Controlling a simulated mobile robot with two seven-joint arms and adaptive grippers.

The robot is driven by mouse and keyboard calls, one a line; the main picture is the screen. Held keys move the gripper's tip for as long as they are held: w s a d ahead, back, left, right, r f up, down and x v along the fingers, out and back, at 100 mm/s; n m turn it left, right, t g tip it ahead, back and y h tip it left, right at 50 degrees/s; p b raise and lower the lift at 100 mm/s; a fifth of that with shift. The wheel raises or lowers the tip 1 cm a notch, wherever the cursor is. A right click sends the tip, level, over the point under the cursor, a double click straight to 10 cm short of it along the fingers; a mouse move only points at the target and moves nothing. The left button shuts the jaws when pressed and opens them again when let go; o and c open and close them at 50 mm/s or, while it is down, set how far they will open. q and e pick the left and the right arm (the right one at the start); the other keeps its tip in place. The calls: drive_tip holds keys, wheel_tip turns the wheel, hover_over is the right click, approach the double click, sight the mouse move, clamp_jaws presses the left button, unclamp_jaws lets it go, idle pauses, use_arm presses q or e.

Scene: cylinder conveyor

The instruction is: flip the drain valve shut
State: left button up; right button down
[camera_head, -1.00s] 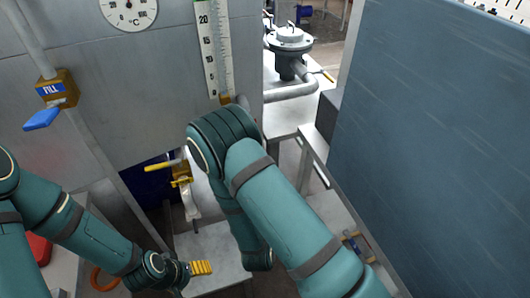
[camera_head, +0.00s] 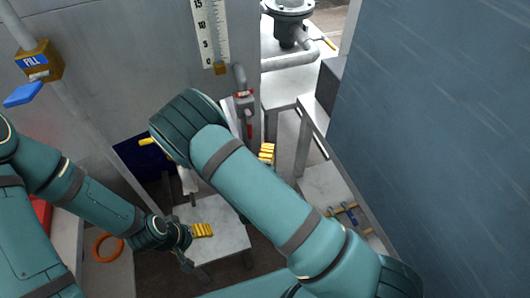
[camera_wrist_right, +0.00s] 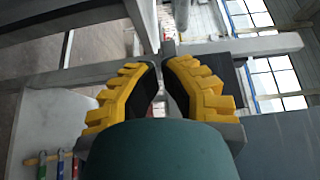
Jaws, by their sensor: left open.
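The drain valve is most likely the small grey valve (camera_head: 244,98) with a red label, on a pipe at the tank's lower right corner. Its red handle (camera_head: 249,129) points down. I cannot read the label. My right gripper (camera_head: 267,152) is just below and right of the handle, largely hidden behind my right forearm. Whether it touches the handle cannot be told. In the right wrist view, its yellow-padded fingers (camera_wrist_right: 162,68) nearly meet at the tips, with a narrow gap and nothing clearly held. My left gripper (camera_head: 202,230) is open and empty, low over a grey platform.
The blue-handled FILL valve (camera_head: 37,62) is at the upper left. A yellow handle (camera_head: 147,141) shows beside my right arm. A grey frame (camera_head: 303,140) and a large blue-grey panel (camera_head: 430,130) bound the right side. An orange ring (camera_head: 107,247) lies lower left.

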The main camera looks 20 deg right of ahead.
sight(250, 127)
use_arm(q)
drive_tip(key=shift+w+f+b, duration=0.1)
drive_tip(key=shift+f+b, duration=0.25)
drive_tip(key=shift+f, duration=0.05)
use_arm(e)
drive_tip(key=w, duration=0.6)
drive_tip(key=shift+w+a, duration=0.3)
drive_tip(key=shift+w, duration=0.1)
use_arm(q)
drive_tip(key=shift+a, duration=0.1)
drive_tip(key=shift+a, duration=0.65)
use_arm(e)
drive_tip(key=shift+a+m+g, duration=0.2)
drive_tip(key=shift+m+g, duration=0.2)
drive_tip(key=shift+m, duration=0.2)
use_arm(q)
drive_tip(key=shift+a+f, duration=0.1)
use_arm(e)
drive_tip(key=shift+f+y, duration=0.1)
drive_tip(key=shift+y, duration=0.3)
